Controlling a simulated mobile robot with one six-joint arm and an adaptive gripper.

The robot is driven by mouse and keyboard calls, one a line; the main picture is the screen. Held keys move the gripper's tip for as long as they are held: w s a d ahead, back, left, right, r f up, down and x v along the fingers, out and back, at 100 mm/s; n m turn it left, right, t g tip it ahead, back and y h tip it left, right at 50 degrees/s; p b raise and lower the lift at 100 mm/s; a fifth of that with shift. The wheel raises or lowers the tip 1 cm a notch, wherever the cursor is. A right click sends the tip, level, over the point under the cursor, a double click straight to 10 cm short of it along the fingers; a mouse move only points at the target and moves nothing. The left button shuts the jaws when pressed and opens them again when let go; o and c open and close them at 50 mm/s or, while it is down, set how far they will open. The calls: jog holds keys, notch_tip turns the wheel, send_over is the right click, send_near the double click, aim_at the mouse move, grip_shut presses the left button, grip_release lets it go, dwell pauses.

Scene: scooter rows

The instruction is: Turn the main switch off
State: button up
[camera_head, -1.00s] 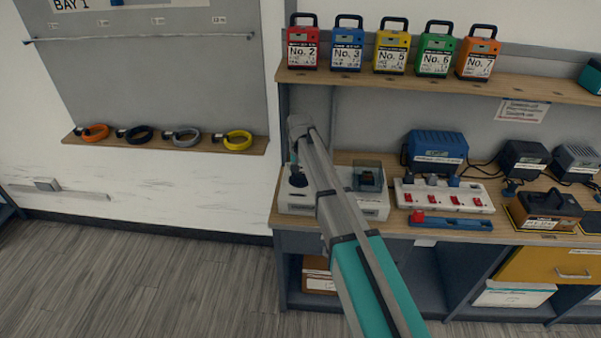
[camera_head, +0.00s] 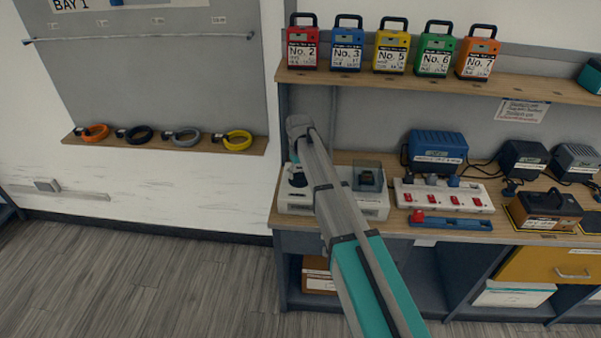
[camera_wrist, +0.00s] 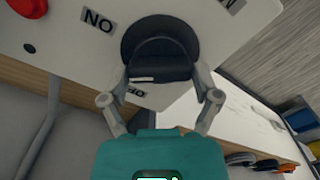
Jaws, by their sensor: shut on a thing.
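The main switch is a black rotary knob (camera_wrist: 160,48) on a pale panel, seen close in the wrist view. My gripper (camera_wrist: 165,78) has its two fingers on either side of the knob's raised grip and is shut on it. A white mark shows on the grip's near edge.
A red button (camera_wrist: 28,6) is at the panel's upper left in the wrist view. Right of the box are a white power strip (camera_head: 445,197) with red switches and a blue charger (camera_head: 437,147). A shelf (camera_head: 440,84) with several coloured packs runs above.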

jog(key=n, duration=0.5)
jog(key=shift+n, duration=0.3)
jog(key=n, duration=0.5)
dwell(0.4)
jog(key=o, duration=1)
jog(key=shift+c, duration=0.2)
